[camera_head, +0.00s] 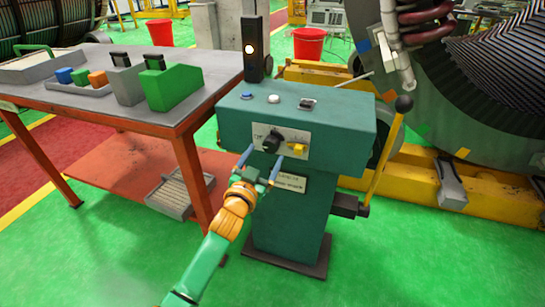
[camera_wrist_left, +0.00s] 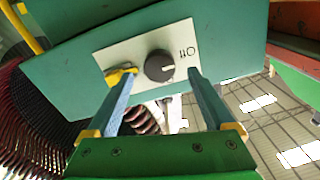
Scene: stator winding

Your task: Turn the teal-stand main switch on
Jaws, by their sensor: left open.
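The teal stand (camera_head: 295,120) stands upright with a white plate (camera_head: 305,150) on its sloped front. The main switch is a black round knob (camera_head: 271,141) on the plate, left of a small yellow switch (camera_head: 296,150). In the left wrist view the black knob (camera_wrist_left: 160,66) has a white mark pointing right, toward dark lettering. The yellow switch (camera_wrist_left: 121,76) is left of it there. My left gripper (camera_head: 262,164) is open, its two blue fingers pointing at the plate. In the left wrist view the fingertips (camera_wrist_left: 160,77) flank the knob with gaps; contact is not visible.
A red-legged table (camera_head: 90,105) with boxes stands left. A yellow lever (camera_head: 384,160) and large machine are right. Green floor is clear in front.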

